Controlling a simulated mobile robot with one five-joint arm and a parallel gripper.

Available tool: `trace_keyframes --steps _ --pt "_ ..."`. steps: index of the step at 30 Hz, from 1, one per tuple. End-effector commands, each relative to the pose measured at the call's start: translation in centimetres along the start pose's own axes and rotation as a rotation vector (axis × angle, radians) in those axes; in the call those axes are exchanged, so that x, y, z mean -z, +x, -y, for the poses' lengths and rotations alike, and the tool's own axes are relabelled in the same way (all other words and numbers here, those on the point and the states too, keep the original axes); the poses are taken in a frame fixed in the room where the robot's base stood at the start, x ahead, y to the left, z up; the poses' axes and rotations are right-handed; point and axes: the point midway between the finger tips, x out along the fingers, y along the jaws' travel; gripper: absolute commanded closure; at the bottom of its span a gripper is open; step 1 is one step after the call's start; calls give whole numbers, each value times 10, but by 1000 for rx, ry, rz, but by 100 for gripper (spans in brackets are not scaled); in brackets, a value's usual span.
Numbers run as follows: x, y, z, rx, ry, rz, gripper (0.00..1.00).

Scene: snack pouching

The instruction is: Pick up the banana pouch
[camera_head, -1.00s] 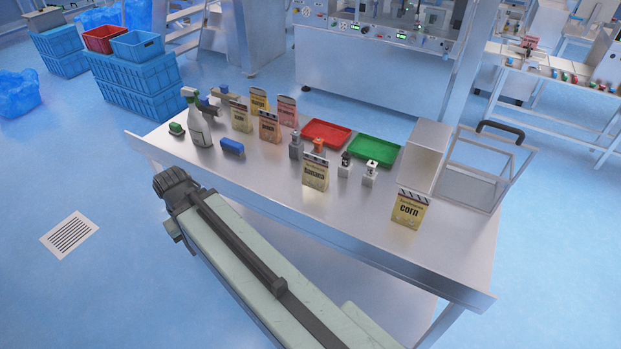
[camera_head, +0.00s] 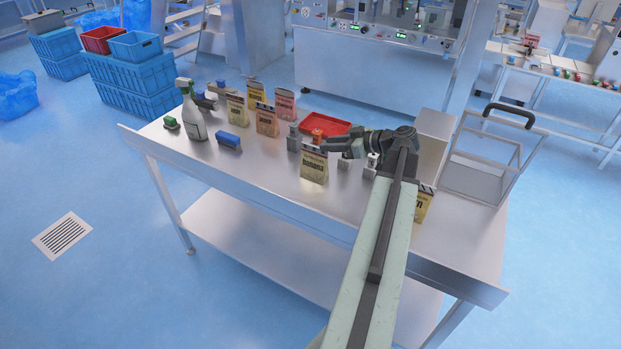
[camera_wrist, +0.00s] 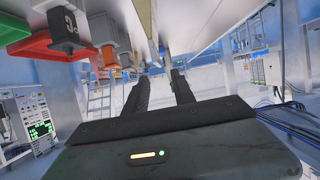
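The banana pouch (camera_head: 314,170) stands upright near the middle of the table in the head view, its label facing my camera. My gripper (camera_head: 325,146) is at the pouch's top edge, reaching in from the right. In the wrist view my gripper's two dark fingers (camera_wrist: 162,76) are apart. A thin tan and white edge (camera_wrist: 145,25), probably the pouch seen side-on, comes down near the gap between the fingertips. I cannot tell whether they touch it.
The corn pouch (camera_head: 422,206) is partly hidden by my arm. Several other pouches, a spray bottle (camera_head: 193,117) and a blue block (camera_head: 228,141) stand left. A red tray (camera_head: 340,124) lies behind. A clear bin (camera_head: 480,175) is at right. The front left table is clear.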

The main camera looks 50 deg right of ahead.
Motion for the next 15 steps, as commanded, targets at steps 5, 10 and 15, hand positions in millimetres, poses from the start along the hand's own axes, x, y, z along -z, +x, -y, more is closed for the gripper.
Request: trace_keyframes --steps 5,10,15 --pt "-2 5 -1 -2 1 -1 69" --pt "-3 25 0 -1 1 1 69" --pt "-5 32 -1 -2 1 1 69"
